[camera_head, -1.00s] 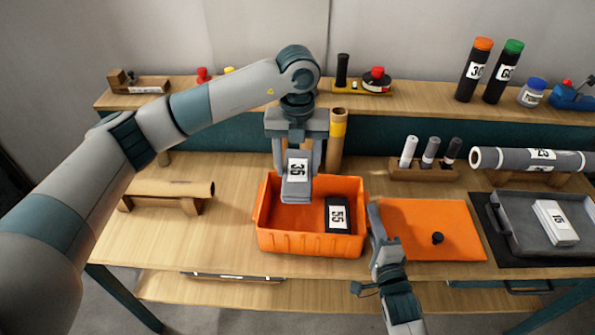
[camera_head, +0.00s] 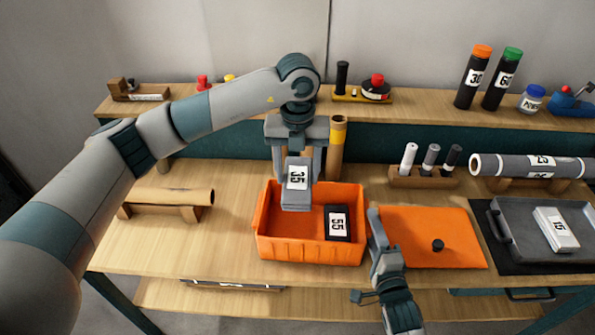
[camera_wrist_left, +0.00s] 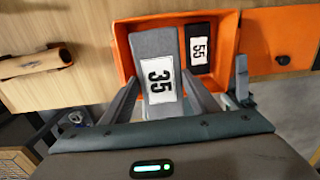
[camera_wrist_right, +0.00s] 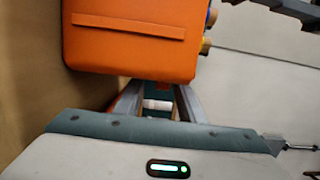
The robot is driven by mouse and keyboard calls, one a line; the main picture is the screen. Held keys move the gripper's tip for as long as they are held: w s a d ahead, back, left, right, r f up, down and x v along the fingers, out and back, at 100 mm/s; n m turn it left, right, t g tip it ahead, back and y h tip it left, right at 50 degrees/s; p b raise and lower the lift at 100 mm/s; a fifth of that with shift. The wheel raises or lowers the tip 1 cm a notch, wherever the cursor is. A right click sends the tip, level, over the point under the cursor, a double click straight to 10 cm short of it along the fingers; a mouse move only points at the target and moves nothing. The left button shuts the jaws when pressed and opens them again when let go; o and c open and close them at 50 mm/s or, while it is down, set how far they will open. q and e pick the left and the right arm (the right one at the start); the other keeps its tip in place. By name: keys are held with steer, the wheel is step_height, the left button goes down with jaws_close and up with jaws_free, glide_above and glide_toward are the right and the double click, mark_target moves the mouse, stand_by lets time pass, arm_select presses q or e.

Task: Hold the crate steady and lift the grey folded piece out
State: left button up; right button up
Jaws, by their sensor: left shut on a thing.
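The grey folded piece (camera_head: 296,200), labelled 35, is between the fingers of my left gripper (camera_head: 296,165), which is shut on it. It hangs upright over the left part of the orange crate (camera_head: 310,250). Its lower end overlaps the crate's inside; I cannot tell if it is below the rim. The left wrist view shows the piece (camera_wrist_left: 157,45) between the fingers. My right gripper (camera_head: 376,228) is at the crate's right end. In the right wrist view the crate's orange wall (camera_wrist_right: 130,50) is just beyond the parted fingers (camera_wrist_right: 158,92); contact is unclear.
A dark folded piece (camera_head: 337,232) labelled 55 lies in the crate's right part. An orange mat (camera_head: 450,225) with a black knob (camera_head: 438,245) lies to the right. A cardboard tube (camera_head: 336,155) stands behind, near my left gripper. A grey tray (camera_head: 510,240) is further right.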

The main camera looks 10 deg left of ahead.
steer(key=shift+s, duration=0.1)
steer(key=v, duration=1.2)
steer(key=shift+d+f, duration=0.1)
stand_by(0.3)
